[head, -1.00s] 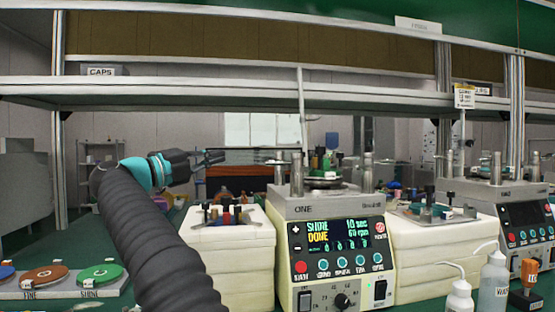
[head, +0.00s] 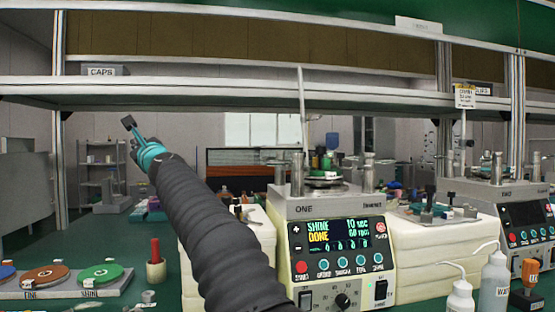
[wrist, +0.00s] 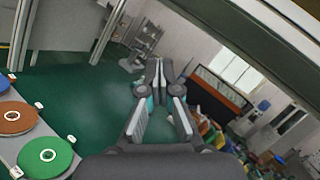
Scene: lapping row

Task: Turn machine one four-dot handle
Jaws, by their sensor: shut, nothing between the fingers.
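Machine one (head: 330,207) stands at centre right in the head view, a cream and grey unit marked ONE. Its lit screen (head: 336,234) reads SHINE, DONE, 10 sec and about 60 rpm. Several teal buttons, a red button and a black knob (head: 342,301) are on its front. Metal posts and a round plate with a green part (head: 324,173) are on top. I cannot make out a four-dot mark on any handle. My gripper (head: 127,122) is raised to the left, well away from machine one, shut and empty. In the wrist view its fingertips (wrist: 159,68) meet over open floor.
Brown and green discs (head: 100,274) lie on a tray at the left. A red-topped post (head: 155,262) stands beside it. A white block (head: 440,255) is right of machine one, with bottles (head: 494,282) in front. A metal shelf (head: 250,93) runs overhead, above my gripper.

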